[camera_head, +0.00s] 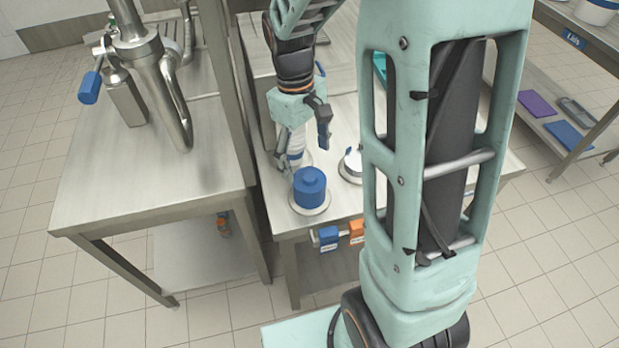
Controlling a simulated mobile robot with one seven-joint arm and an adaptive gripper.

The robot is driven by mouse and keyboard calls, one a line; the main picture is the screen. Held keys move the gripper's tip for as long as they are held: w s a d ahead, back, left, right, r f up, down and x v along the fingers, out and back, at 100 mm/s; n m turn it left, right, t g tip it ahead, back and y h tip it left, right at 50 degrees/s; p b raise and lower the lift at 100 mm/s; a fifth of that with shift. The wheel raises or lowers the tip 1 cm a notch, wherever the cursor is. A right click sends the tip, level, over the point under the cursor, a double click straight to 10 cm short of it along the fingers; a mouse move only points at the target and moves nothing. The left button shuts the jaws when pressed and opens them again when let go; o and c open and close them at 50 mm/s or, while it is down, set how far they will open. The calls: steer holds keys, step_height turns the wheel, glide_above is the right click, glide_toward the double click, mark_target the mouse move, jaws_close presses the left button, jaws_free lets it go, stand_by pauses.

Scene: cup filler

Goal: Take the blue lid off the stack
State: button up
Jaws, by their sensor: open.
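I cannot tell whether the fingers touch that stack. My arm hides part of the table.
A white-topped item (353,160) stands right of the blue lid, partly behind my arm. A metal post (218,80) and a tap (165,80) stand left. A shelf (570,125) is at right.

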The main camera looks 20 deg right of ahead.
mark_target(310, 178)
steer(key=f, duration=0.2)
steer(key=s+f, duration=0.1)
steer(key=f, duration=0.1)
steer(key=shift+d+f, duration=0.2)
steer(key=shift+f, duration=0.05)
steer(key=c, duration=0.8)
steer(key=shift+c, duration=0.4)
steer(key=shift+s+f, duration=0.1)
steer(key=shift+s, duration=0.05)
steer(key=c, duration=0.5)
